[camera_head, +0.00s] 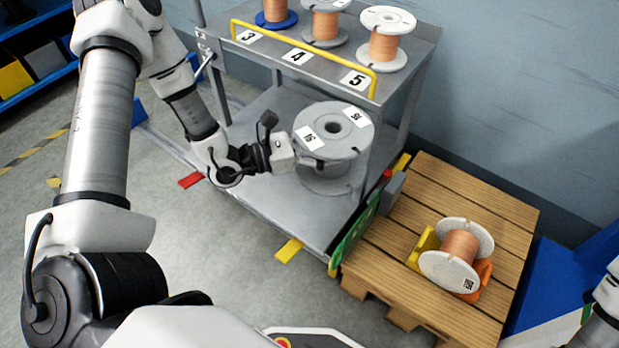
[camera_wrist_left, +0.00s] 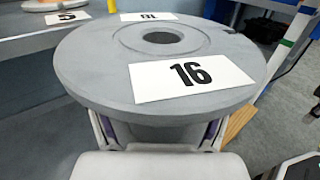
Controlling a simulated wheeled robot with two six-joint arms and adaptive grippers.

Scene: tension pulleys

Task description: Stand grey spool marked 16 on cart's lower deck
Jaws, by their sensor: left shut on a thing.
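The large grey spool marked 16 (camera_head: 352,142) is upright at the front right of the cart's lower deck (camera_head: 290,207). Its upper flange carries two white labels and a round centre hole. In the left wrist view the spool (camera_wrist_left: 95,80) fills the middle, its 16 label facing me. My left gripper (camera_head: 306,161) comes in from the left, shut on the spool below the upper flange, which hides the fingertips. Whether the spool's bottom touches the deck I cannot tell. My right gripper is out of view; only part of that arm shows at the right edge.
The cart's upper shelf (camera_head: 276,63) holds several copper-wound spools behind a yellow rail (camera_head: 300,52). A corner post stands close behind the grey spool. A wooden pallet (camera_head: 400,263) with another copper spool (camera_head: 457,254) lies to the right. Deck left of the spool is clear.

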